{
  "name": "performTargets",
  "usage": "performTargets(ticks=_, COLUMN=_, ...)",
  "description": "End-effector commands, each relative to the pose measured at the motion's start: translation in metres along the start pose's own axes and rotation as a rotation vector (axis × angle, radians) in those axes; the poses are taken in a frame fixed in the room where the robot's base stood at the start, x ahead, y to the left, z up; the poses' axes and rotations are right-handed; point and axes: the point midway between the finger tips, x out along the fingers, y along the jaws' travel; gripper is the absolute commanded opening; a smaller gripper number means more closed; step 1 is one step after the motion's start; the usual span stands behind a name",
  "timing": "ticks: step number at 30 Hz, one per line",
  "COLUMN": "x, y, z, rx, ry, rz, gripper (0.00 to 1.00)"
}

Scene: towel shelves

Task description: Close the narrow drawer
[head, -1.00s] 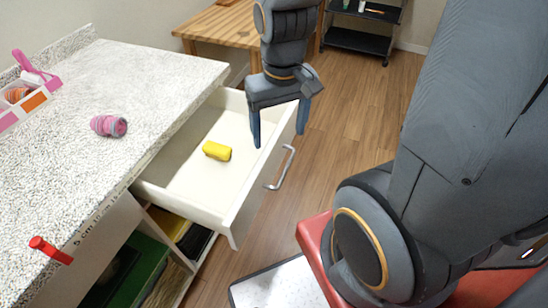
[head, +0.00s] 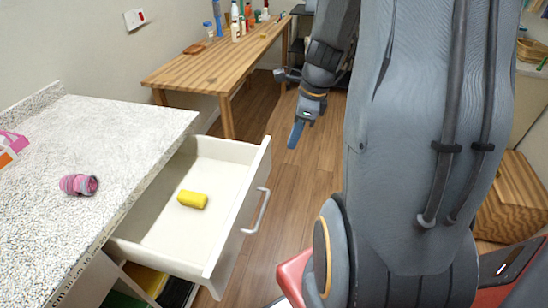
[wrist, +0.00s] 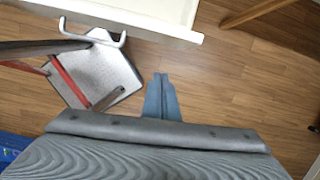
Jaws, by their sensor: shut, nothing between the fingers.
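The white drawer (head: 247,190) is pulled well out from under the speckled counter. A yellow rolled towel (head: 193,199) lies on its floor. The drawer's metal bar handle (head: 257,212) is on its front face. In the wrist view the handle (wrist: 95,37) and the drawer's white front edge (wrist: 165,17) show at the top. My gripper (head: 296,135) is beyond the front of the drawer, to the right of it and clear of it, pointing down. In the wrist view its blue fingers (wrist: 162,98) are together and empty, apart from the handle.
The counter (head: 120,130) holds a pink striped rolled towel (head: 78,185). A wooden table (head: 205,70) with bottles stands behind. Bare wood floor (head: 295,185) lies in front of the drawer.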

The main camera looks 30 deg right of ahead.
Motion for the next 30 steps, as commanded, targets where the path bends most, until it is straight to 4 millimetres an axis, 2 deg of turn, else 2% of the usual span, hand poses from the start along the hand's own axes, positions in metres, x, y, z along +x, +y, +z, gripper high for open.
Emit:
performTargets(ticks=3, x=0.000, y=-0.007, z=-0.006, rx=0.094, ry=-0.010, rz=-0.006, gripper=0.00)
performTargets(ticks=8, x=0.012, y=-0.007, z=-0.006, rx=0.108, ry=-0.011, rz=-0.003, gripper=0.00)
performTargets(ticks=23, x=0.105, y=-0.007, z=-0.005, rx=0.104, ry=-0.009, rz=-0.002, gripper=0.00)
performTargets(ticks=25, x=0.102, y=-0.009, z=0.009, rx=0.098, ry=-0.009, rz=-0.005, gripper=0.00)
performTargets(ticks=30, x=0.106, y=-0.011, z=0.027, rx=0.100, ry=-0.010, rz=-0.006, gripper=0.00)
